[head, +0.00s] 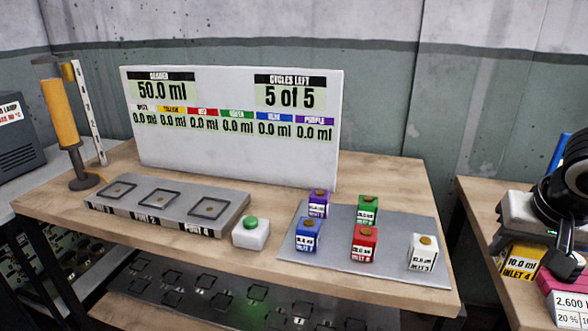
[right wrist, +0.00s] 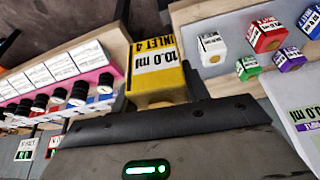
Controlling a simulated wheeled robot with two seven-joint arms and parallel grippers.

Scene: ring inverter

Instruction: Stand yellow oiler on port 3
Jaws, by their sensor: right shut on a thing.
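The yellow oiler (head: 522,264) is a small block with a white label reading 10.0 ml and INLET 4. My right gripper (head: 528,236) is shut on it at the right edge of the head view. The right wrist view shows the yellow oiler (right wrist: 158,88) at the jaws, its label facing the camera. The grey port block (head: 165,205) lies on the middle table, far left of the gripper. It has three square sockets, all empty. Its front labels are small; I cannot surely read which is port 3. My left gripper is not in view.
A grey tray (head: 390,272) holds purple, green, blue, red and white (head: 424,252) oilers. A white box with a green button (head: 251,233) stands between port block and tray. A white display board (head: 235,150) stands behind. A yellow cylinder (head: 60,112) on a stand is left.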

